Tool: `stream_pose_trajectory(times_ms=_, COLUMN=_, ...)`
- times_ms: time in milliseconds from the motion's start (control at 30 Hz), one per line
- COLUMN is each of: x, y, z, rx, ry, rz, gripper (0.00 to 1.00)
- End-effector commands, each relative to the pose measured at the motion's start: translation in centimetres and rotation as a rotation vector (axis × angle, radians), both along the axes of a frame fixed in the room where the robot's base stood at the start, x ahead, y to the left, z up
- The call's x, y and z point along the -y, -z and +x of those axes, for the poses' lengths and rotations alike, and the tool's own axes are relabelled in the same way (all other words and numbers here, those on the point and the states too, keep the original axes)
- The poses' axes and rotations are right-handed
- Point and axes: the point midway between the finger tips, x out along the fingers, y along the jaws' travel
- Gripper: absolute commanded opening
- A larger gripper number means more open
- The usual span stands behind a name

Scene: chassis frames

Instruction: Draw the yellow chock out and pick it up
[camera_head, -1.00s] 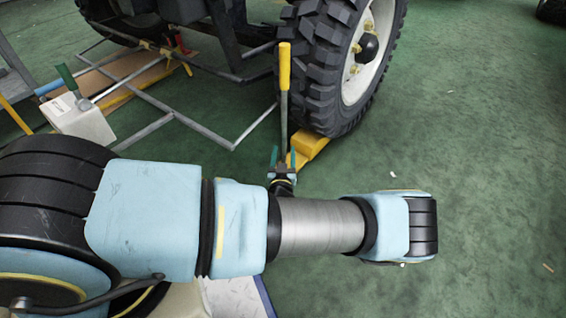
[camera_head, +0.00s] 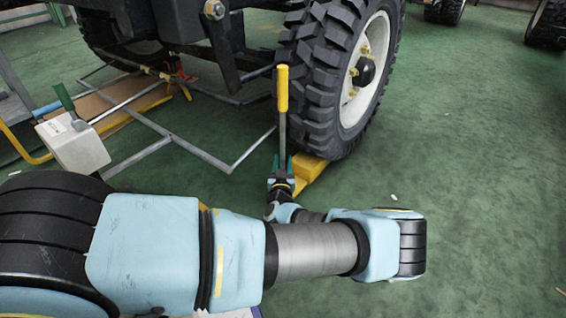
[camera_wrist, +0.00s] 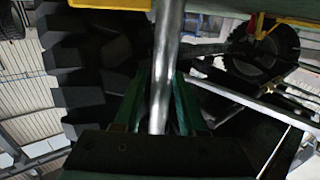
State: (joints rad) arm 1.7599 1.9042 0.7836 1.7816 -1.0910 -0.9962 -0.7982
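The yellow chock (camera_head: 310,174) lies on the floor at the foot of the large black tyre (camera_head: 318,85) in the head view. Its upright grey rod (camera_head: 283,132) has a yellow grip (camera_head: 283,88) on top. My gripper (camera_head: 282,164) is low at the rod, just left of the chock, its green fingers on either side. In the wrist view the metal rod (camera_wrist: 163,75) runs between the green fingers of my gripper (camera_wrist: 163,88). Whether they press on it is unclear. A yellow part, seemingly the chock (camera_wrist: 92,22), shows at the top. The rod's lower end is hidden.
A grey tube frame (camera_head: 190,150) lies left of the rod. The vehicle's chassis (camera_head: 185,28) is overhead behind. Green floor (camera_head: 470,160) on the right is mostly clear.

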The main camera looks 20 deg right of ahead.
Motion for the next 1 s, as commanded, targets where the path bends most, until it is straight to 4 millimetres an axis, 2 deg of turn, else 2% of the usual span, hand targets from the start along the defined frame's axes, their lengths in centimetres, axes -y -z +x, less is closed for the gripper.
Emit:
stream_pose_trajectory(times_ms=33, x=0.0, y=0.0, z=-0.01, rx=0.0, ry=0.0, rz=0.0, gripper=0.33)
stream_pose_trajectory(times_ms=333, x=-0.02, y=0.01, z=-0.01, rx=0.0, ry=0.0, rz=0.0, gripper=0.0)
stream_pose_trajectory(times_ms=1000, x=-0.05, y=0.02, z=-0.01, rx=0.0, ry=-0.001, rz=0.0, gripper=0.0)
